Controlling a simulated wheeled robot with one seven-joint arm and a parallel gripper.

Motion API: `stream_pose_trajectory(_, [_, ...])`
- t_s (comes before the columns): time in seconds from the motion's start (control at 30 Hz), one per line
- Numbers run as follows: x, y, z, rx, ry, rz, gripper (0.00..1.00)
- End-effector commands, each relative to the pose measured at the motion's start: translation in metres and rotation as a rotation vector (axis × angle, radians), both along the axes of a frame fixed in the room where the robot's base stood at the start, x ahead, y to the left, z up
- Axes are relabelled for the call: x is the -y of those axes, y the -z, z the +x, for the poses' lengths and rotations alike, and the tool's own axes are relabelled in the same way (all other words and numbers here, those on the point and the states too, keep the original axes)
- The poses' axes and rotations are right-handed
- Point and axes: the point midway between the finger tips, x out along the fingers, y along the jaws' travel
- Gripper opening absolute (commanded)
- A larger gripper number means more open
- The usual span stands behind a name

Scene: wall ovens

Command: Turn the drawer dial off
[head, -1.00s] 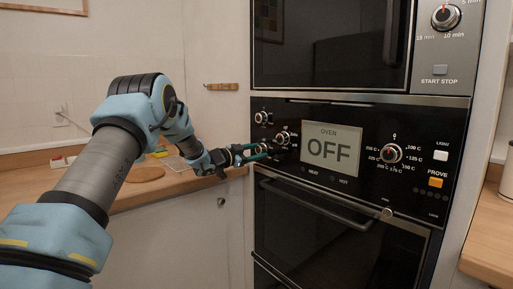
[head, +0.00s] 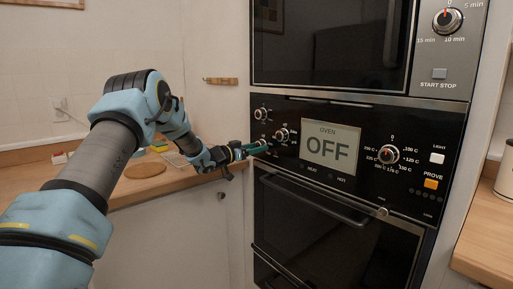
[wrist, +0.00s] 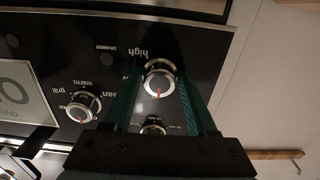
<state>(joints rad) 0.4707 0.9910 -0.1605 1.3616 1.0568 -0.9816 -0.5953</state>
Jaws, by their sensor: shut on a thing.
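The drawer dial (wrist: 160,82) is a silver-rimmed black knob at the lower left of the oven control panel (head: 350,180). In the wrist view it sits between the two green fingers of my gripper (wrist: 162,76), with its red mark toward the picture's bottom. "high" is printed beside it and a "DRAWER" label (wrist: 103,47) is near. In the head view my gripper (head: 264,146) reaches the panel from the left and mostly hides this dial. The fingers are shut on it.
Two other dials are close: one above (head: 261,113) and one to the right (head: 281,134). The screen (head: 331,146) reads OFF. A temperature dial (head: 388,154) is farther right. The oven door handle (head: 315,200) lies below. A wooden counter (head: 180,181) is at left.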

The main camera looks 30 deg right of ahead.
Motion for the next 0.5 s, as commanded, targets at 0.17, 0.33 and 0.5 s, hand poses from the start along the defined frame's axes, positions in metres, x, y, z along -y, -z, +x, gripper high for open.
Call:
stream_pose_trajectory(0.17, [-0.0008, 0.0021, 0.0004, -0.005, -0.002, 0.002, 0.02])
stream_pose_trajectory(0.33, [-0.0007, 0.0022, 0.0003, -0.005, -0.001, 0.002, 0.02])
stream_pose_trajectory(0.5, [-0.0004, 0.0017, 0.0002, -0.004, -0.001, 0.001, 0.77])
